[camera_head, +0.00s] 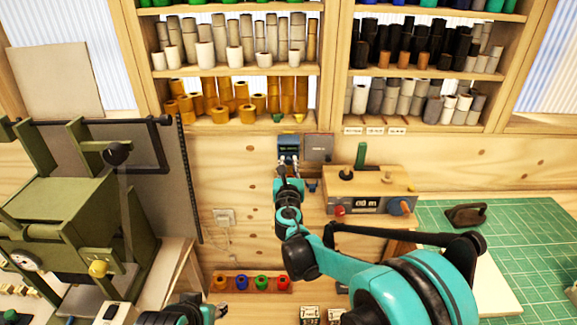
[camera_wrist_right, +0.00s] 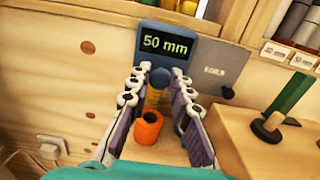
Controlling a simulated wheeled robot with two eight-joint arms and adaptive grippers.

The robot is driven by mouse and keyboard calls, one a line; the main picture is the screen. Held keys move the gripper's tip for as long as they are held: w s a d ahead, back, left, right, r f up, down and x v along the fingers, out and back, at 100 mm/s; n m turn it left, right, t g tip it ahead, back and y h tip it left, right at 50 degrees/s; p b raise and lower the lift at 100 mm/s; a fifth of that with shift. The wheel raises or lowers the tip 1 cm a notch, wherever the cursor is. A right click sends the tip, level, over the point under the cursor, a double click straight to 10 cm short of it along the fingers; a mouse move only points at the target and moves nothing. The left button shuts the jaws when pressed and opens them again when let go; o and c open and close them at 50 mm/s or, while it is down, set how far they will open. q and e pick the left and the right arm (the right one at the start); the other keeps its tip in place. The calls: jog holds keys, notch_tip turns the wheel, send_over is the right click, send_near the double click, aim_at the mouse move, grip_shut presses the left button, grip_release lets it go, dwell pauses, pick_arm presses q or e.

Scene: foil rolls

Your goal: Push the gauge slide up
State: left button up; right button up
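The gauge (camera_wrist_right: 190,68) is a blue unit on the wooden wall, with a display reading "50 mm" in the right wrist view. In the head view the gauge (camera_head: 289,141) is at the centre. A round blue knob (camera_wrist_right: 160,77) shows below the display, with a yellowish ribbed part under it; I cannot tell which piece is the slide. My right gripper (camera_wrist_right: 156,112) is open in front of the gauge, its fingers apart. An orange hollow cylinder (camera_wrist_right: 148,130) shows between the fingers, with gaps at both sides. My left gripper (camera_head: 217,310) shows only partly at the bottom edge.
A grey plate (camera_wrist_right: 221,71) is right of the gauge. A wooden box with a green lever (camera_head: 361,156) stands to the right. Shelves of rolls (camera_head: 240,70) are above. A green machine (camera_head: 70,220) stands left, a green mat (camera_head: 520,240) right. Coloured rolls (camera_head: 250,282) lie below.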

jog(key=o, duration=0.4)
jog(key=shift+r, duration=0.15)
jog(key=shift+o, duration=0.2)
jog(key=shift+s, duration=0.1)
jog(key=s, duration=1.1)
jog(key=shift+s, duration=0.4)
